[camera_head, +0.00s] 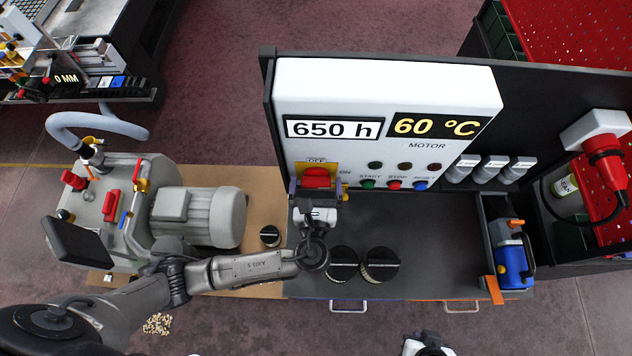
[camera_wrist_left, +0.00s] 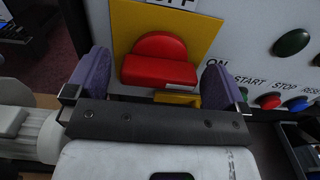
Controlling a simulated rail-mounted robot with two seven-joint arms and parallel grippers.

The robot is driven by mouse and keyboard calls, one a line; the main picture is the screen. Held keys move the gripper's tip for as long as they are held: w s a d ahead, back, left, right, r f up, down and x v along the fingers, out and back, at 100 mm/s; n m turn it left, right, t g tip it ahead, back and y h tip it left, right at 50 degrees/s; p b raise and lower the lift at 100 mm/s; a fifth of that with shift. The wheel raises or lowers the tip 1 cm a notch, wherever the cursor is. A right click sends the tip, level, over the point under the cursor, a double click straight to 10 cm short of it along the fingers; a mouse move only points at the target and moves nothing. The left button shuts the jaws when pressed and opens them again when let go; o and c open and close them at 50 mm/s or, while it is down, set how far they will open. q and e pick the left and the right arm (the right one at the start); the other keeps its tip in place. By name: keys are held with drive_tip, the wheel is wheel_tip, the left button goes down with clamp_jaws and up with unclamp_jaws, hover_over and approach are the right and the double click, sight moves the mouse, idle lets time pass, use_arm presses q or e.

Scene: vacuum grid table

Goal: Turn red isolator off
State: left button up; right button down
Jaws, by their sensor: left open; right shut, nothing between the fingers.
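The red isolator (camera_head: 317,177) sits on a yellow plate on the front of the white motor panel, below the OFF label and left of the ON label. In the left wrist view the red isolator (camera_wrist_left: 158,62) has a rounded top and a straight, nearly level bar below. My left gripper (camera_head: 318,190) is at the panel, open, with one purple finger on each side of the isolator. Gaps show between the fingers and the red part. Part of my right gripper (camera_head: 428,347) shows at the bottom edge, away from the panel; its fingertips are hard to make out.
Green, red and blue buttons (camera_head: 394,184) lie right of the isolator. Two black-topped round jars (camera_head: 381,266) stand on the dark worktop near my left gripper. A grey motor and pump unit (camera_head: 198,216) is left. A blue tool (camera_head: 512,262) sits in a bin at right.

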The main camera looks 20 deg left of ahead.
use_arm(q)
drive_tip(key=shift+w, duration=0.1)
drive_tip(key=c, duration=0.9)
